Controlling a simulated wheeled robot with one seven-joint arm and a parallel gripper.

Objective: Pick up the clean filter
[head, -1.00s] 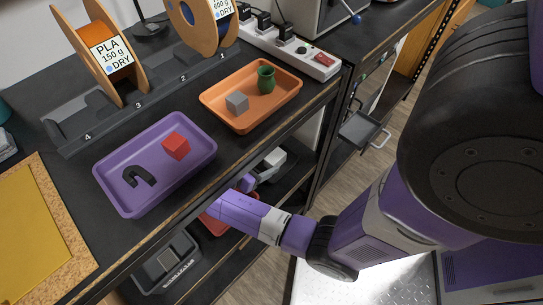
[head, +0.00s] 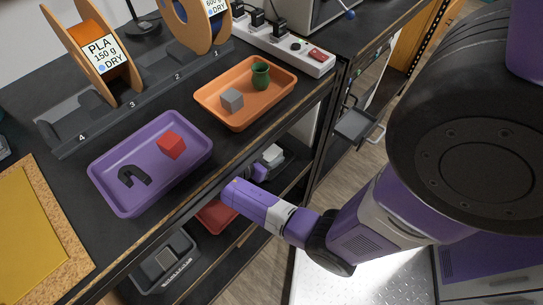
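My arm reaches in from the right, and its purple forearm ends at the front of the shelf under the worktop. What seems to be my gripper (head: 258,173) shows only as a small purple and dark part behind the forearm. Its fingers are too small and covered to tell open from shut. A whitish-grey object (head: 273,154) lies just beyond it on the lower shelf; I cannot tell whether they touch. I cannot make out for sure which thing is the clean filter.
A red bin (head: 215,214) and a dark grey box (head: 166,262) stand on lower shelves. On the worktop are a purple tray (head: 108,192) with a red cube and black hook, and an orange tray (head: 210,98) with a grey cube and green vase. A drawer (head: 355,125) juts out right.

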